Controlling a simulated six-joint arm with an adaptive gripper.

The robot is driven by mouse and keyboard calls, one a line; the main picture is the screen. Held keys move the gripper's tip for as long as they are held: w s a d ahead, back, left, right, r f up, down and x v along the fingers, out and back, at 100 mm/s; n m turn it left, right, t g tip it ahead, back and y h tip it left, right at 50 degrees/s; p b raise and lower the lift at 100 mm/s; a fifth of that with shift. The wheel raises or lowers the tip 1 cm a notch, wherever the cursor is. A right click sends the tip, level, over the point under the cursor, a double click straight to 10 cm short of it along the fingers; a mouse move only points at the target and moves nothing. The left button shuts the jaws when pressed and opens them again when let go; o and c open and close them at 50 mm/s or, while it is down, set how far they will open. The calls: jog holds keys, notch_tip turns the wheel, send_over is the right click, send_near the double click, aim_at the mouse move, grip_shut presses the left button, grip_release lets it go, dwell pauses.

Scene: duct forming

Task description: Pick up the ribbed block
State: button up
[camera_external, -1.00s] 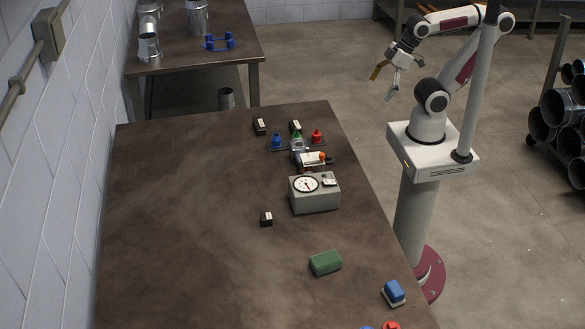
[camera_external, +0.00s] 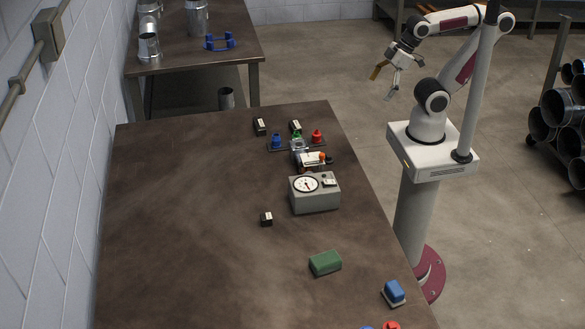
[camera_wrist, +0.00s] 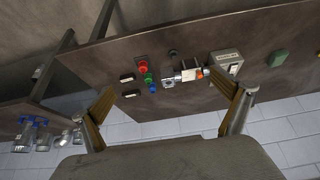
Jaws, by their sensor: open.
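No block's ribs can be made out at this size, so I cannot tell which is the ribbed one. A green block (camera_external: 325,263) lies on the near part of the brown table, and it also shows in the wrist view (camera_wrist: 278,58). A blue block (camera_external: 394,292) on a pale base is near the right edge. Small black blocks with pale labels lie at the far end (camera_external: 260,125) and mid-table (camera_external: 266,219). My gripper (camera_external: 383,84) is open and empty, raised in the air right of the table's far end. Its spread fingers show in the wrist view (camera_wrist: 168,92).
A grey gauge box (camera_external: 315,193) stands mid-table. Behind it are a valve assembly (camera_external: 309,160) and a rack with blue, green and red pieces (camera_external: 297,146). The left half of the table (camera_external: 170,230) is clear. Another table (camera_external: 190,50) holds metal ducts.

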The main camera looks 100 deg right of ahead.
jog(key=c, duration=1.5)
